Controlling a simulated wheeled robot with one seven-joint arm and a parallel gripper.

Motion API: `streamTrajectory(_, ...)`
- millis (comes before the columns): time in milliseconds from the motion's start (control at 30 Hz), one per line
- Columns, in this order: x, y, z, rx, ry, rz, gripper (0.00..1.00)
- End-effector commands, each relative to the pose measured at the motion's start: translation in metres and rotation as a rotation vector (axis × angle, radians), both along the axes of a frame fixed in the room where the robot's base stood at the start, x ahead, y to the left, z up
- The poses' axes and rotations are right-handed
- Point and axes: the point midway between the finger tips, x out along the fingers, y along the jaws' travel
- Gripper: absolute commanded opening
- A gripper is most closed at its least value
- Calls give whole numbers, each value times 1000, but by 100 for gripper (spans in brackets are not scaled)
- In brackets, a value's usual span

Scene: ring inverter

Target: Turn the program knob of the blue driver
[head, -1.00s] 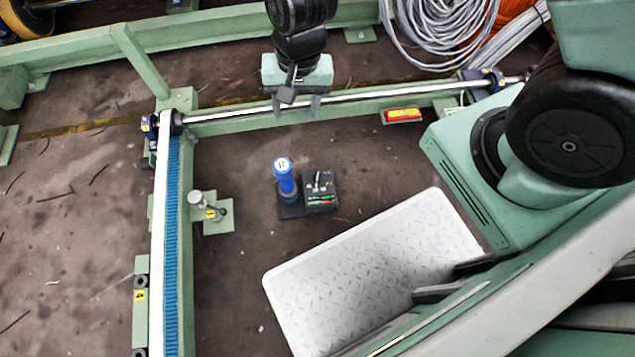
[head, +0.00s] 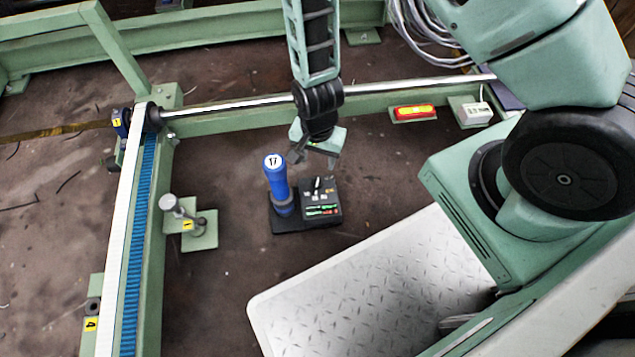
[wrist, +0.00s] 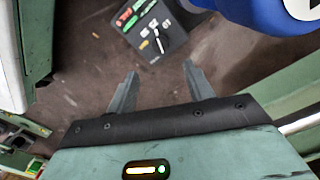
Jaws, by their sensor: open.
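The blue driver (head: 277,180) stands upright in a black base on the floor, with a white "17" label on its top. Beside it on the right is the black control box (head: 322,212) with the program knob (head: 317,185), a small part with a white pointer, and green and red marks. My gripper (head: 317,160) is open and empty, above and just behind the driver and box. In the wrist view, its two fingers (wrist: 157,88) point toward the box (wrist: 165,22), apart from the knob (wrist: 158,44). The driver's blue top (wrist: 262,12) is close at upper right.
A green frame with a blue toothed strip (head: 135,235) runs down the left. A metal post on a green plate (head: 200,230) stands left of the driver. A rail (head: 230,105) crosses behind. A white tread plate (head: 370,285) lies in front.

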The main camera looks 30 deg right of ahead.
Motion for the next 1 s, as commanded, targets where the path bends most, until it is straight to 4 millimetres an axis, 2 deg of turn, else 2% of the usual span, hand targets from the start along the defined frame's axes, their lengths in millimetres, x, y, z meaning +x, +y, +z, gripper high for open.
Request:
streamTrajectory(33,0,0,-19,0,0,0,52)
streamTrajectory(200,0,0,-54,0,1,1,52)
streamTrajectory(400,0,0,-89,0,0,0,52)
streamTrajectory(500,0,0,-100,0,0,0,52)
streamTrajectory(667,0,0,-109,1,-1,1,52)
streamTrajectory(967,0,0,-109,1,-1,1,52)
streamTrajectory(1000,0,0,-109,1,-1,1,43)
